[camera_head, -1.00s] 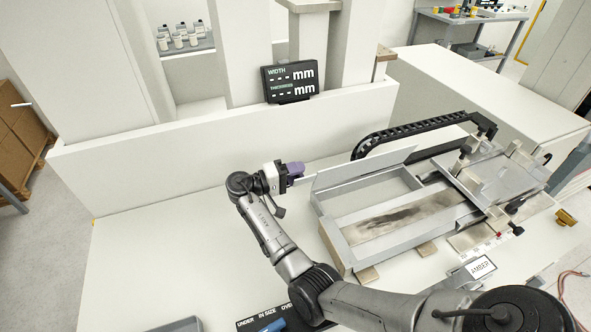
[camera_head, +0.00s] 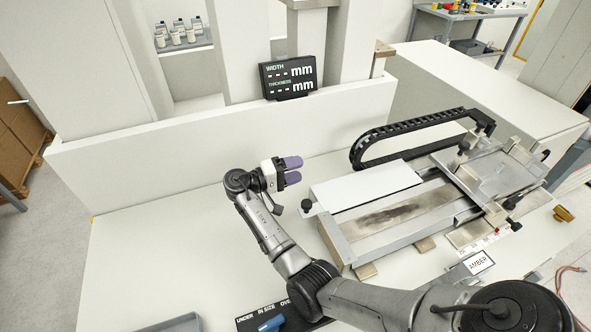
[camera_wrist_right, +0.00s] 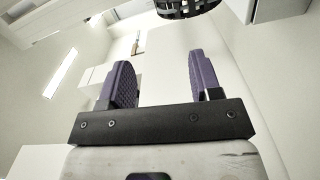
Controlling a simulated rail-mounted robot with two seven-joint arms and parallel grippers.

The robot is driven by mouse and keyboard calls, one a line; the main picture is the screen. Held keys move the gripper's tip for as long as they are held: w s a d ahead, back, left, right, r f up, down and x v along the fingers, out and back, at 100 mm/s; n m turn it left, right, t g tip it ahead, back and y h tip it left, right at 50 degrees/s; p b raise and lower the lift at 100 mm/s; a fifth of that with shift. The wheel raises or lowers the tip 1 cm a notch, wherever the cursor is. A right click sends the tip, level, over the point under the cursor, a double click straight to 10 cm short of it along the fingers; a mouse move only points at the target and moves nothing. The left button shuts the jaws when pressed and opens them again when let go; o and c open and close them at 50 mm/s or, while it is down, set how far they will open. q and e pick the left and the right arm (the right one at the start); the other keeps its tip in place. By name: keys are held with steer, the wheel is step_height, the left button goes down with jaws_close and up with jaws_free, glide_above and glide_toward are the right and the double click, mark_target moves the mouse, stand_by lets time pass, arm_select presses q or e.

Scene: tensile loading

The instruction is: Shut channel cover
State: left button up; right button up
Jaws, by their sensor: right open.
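The channel cover (camera_head: 367,186) is a flat white panel. In the head view it lies nearly level over the back part of the metal channel (camera_head: 395,238). The channel's front strip, with a dark-stained plate (camera_head: 407,212), shows uncovered. A dark knob (camera_head: 307,206) shows at the cover's left end. My right gripper (camera_head: 292,170) is to the left of the cover and apart from it. Its two purple fingers are spread with nothing between them, as the right wrist view (camera_wrist_right: 160,85) also shows. My left gripper is not in view.
A metal fixture with clamps (camera_head: 490,180) stands right of the channel, and a black cable chain (camera_head: 410,130) arches behind. A display (camera_head: 289,78) sits on the back wall. A sorting board (camera_head: 275,318) and a grey tray (camera_head: 178,324) are in front. The table's left side is clear.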

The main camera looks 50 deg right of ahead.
steer(key=b+v, duration=0.3)
steer(key=v, duration=1)
steer(key=shift+a, duration=0.2)
steer(key=shift+w, duration=0.15)
steer(key=shift+r, duration=0.1)
